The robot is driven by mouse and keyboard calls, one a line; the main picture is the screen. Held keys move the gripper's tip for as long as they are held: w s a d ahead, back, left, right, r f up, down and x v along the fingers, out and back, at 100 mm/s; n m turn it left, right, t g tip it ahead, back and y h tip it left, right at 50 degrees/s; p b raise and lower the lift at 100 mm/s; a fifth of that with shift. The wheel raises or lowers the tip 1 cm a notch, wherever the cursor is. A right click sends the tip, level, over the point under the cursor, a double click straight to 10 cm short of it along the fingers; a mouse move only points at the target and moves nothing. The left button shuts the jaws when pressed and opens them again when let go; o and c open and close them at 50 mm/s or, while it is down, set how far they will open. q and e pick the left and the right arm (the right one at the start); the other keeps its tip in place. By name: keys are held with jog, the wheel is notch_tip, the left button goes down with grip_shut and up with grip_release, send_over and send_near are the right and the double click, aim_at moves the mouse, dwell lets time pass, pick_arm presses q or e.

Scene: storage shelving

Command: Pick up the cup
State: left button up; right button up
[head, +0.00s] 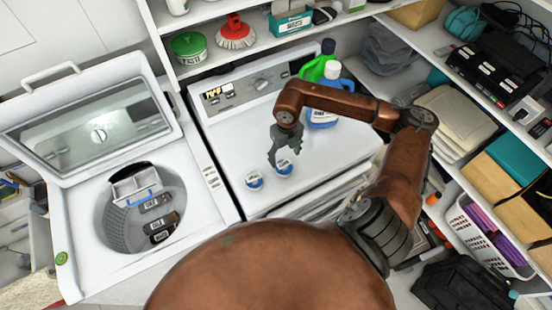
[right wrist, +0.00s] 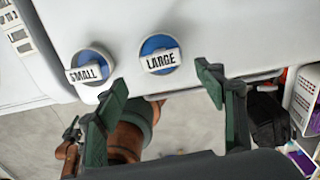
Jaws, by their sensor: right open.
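Two small round blue-and-white cups stand side by side on the white top of the right-hand machine. The left cup (head: 254,181) carries the label SMALL in the right wrist view (right wrist: 90,66). The right cup (head: 283,168) carries the label LARGE there (right wrist: 159,55). My right gripper (head: 283,153) is open and empty, above the machine top close to the LARGE cup. In the right wrist view its spread fingers (right wrist: 160,75) have the LARGE cup between and beyond their tips; no contact shows. The SMALL cup lies left of the fingers. My left gripper is not in view.
Green and blue detergent bottles (head: 323,104) stand at the back of the machine top (head: 235,140). The washer (head: 215,215) at left has its lid (head: 95,125) up and items inside. Loaded shelves (head: 470,80) line the right side. The machine top around the cups is clear.

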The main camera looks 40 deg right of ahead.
aim_at(284, 164)
jog(key=shift+w+d+f, duration=0.1)
jog(key=shift+w+f, duration=0.1)
jog(key=shift+w, duration=0.1)
jog(key=shift+w+f, duration=0.1)
jog(key=shift+f, duration=0.25)
notch_tip(284, 164, down, 4)
jog(key=shift+r+p, duration=0.15)
jog(key=shift+p, duration=0.95)
notch_tip(284, 164, down, 2)
jog(key=shift+f, duration=0.45)
jog(key=shift+c, duration=0.2)
jog(key=c, duration=0.9)
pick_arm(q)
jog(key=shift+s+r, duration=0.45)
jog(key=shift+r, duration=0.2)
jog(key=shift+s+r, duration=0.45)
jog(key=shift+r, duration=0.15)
pick_arm(e)
jog(key=shift+c, duration=0.2)
